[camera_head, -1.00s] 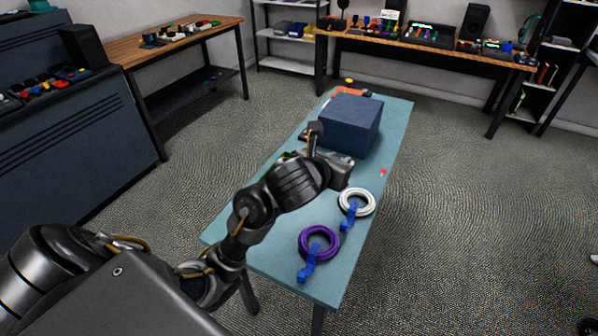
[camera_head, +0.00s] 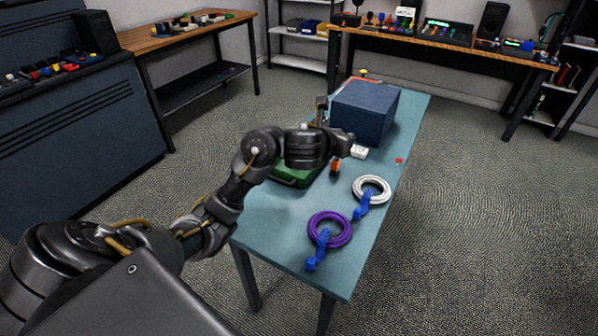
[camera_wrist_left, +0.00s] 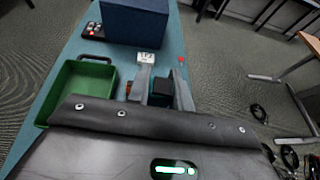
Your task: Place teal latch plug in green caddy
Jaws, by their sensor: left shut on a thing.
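My left gripper (camera_wrist_left: 164,92) is shut on a dark block (camera_wrist_left: 161,87), seen between its fingers in the wrist view. The block may be the teal latch plug; its colour is too dark to be sure. In the wrist view the green caddy (camera_wrist_left: 69,68) lies to the left of the gripper, an open tray with a dark handle; its visible floor looks empty. In the head view the caddy (camera_head: 292,179) is mostly hidden under my left arm, and the held block cannot be made out. My right gripper is not in view.
A blue box (camera_head: 362,110) stands at the table's far end. A white block (camera_head: 358,151) and a small orange thing (camera_head: 335,168) lie near the gripper. A white ring (camera_head: 371,189) and a purple ring (camera_head: 329,229), each with a blue strap, lie on the nearer tabletop (camera_head: 275,228).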

